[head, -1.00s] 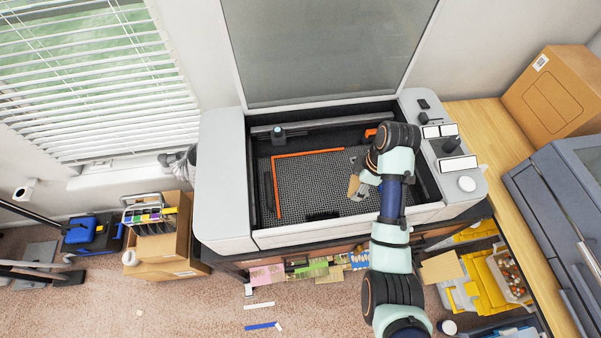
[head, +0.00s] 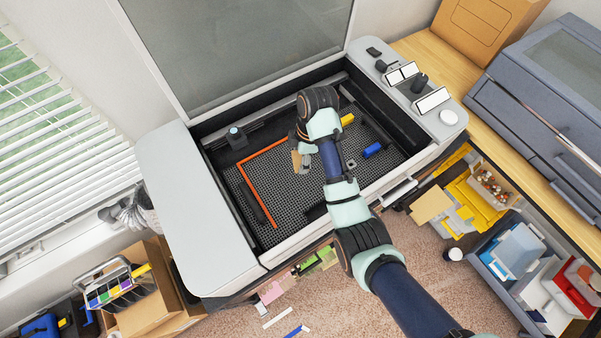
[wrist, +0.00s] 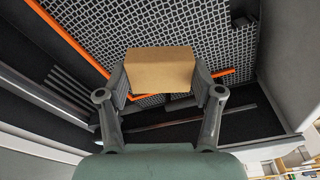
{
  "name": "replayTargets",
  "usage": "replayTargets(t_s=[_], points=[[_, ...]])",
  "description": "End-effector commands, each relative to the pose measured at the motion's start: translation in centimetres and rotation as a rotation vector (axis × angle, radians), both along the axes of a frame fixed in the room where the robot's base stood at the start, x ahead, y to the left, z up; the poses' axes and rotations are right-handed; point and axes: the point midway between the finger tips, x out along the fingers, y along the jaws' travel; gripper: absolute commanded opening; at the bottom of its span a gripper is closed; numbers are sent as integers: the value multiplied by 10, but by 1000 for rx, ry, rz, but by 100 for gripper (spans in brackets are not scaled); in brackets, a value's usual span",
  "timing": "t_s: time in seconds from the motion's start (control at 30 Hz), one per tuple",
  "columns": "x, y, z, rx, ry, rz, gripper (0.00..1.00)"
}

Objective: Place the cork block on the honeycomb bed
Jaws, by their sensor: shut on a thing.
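The cork block (wrist: 160,70) is a tan, box-shaped piece gripped between the two fingers of my gripper (wrist: 160,85) in the wrist view. In the head view the block (head: 296,160) shows partly beside my gripper (head: 304,158), over the middle of the honeycomb bed. The honeycomb bed (head: 290,205) is a dark mesh inside the open machine; its mesh also shows in the wrist view (wrist: 190,25). The block appears to be above the mesh, but its height is hard to tell. My wrist hides part of the bed.
An orange L-shaped strip (head: 247,189) lies along the bed's left and back sides. A blue piece (head: 372,150), a yellow piece (head: 347,119) and a small grey square (head: 351,163) lie right of my arm. The lid (head: 240,45) stands open. Bare mesh lies in front of the block.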

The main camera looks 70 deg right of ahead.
Motion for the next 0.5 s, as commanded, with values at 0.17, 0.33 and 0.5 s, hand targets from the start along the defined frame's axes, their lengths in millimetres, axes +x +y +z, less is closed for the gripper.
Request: replayTargets(t_s=[0.17, 0.33, 0.5], points=[[-1, 1, -43, 5, 4, 0, 46], [0, 0, -54, 1, 2, 0, 46], [-1, 1, -72, 5, 4, 0, 46]])
